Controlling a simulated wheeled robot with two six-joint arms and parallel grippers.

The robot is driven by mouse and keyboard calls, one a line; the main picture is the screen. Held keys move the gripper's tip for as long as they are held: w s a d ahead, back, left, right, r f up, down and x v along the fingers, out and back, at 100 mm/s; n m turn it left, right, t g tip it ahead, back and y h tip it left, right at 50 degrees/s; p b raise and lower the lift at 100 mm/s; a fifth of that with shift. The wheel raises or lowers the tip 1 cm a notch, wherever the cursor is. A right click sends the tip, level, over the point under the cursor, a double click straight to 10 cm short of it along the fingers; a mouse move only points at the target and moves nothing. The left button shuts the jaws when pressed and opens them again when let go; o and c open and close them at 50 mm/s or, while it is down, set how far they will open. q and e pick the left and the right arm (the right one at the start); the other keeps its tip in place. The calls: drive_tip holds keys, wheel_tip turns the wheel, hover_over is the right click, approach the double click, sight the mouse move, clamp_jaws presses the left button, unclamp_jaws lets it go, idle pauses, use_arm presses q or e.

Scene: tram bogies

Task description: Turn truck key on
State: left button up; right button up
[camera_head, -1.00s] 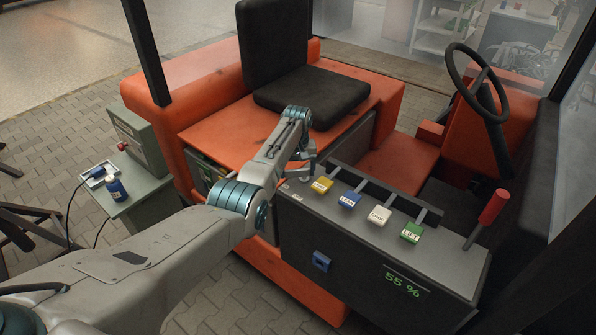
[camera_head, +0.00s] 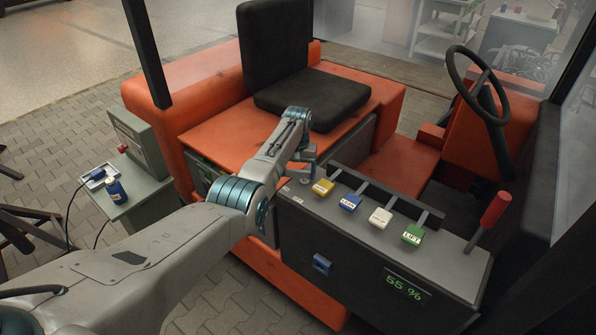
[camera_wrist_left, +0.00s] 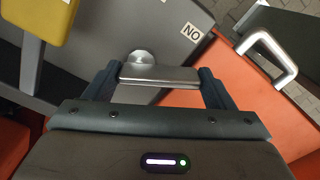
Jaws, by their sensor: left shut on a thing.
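The truck's dark control console (camera_head: 345,250) stands beside the seat, with its grey top in reach. My left gripper (camera_head: 306,165) is over the console's far left end. In the left wrist view, my left gripper (camera_wrist_left: 160,80) is shut on a flat metallic bar, which I take to be the key (camera_wrist_left: 158,74). A round silver piece (camera_wrist_left: 142,57) sits just beyond the bar. A small label (camera_wrist_left: 191,32) near it reads "NO" in this view. In the head view the key is hidden by the gripper. My right gripper is not in view.
Yellow (camera_head: 323,187), blue (camera_head: 350,202), white (camera_head: 380,217) and green (camera_head: 412,235) lever handles line the console right of my gripper. A red-handled lever (camera_head: 492,215) stands farther right. A display (camera_head: 405,287) reads 55 %. The black seat (camera_head: 312,97) is behind.

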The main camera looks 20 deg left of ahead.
sight(298, 170)
use_arm(q)
drive_tip(key=o, duration=1)
drive_tip(key=shift+r, duration=0.15)
wheel_tip(298, 170, up, 9)
drive_tip(key=b, duration=0.3)
drive_tip(key=shift+r, duration=0.8)
drive_tip(key=shift+f, duration=0.1)
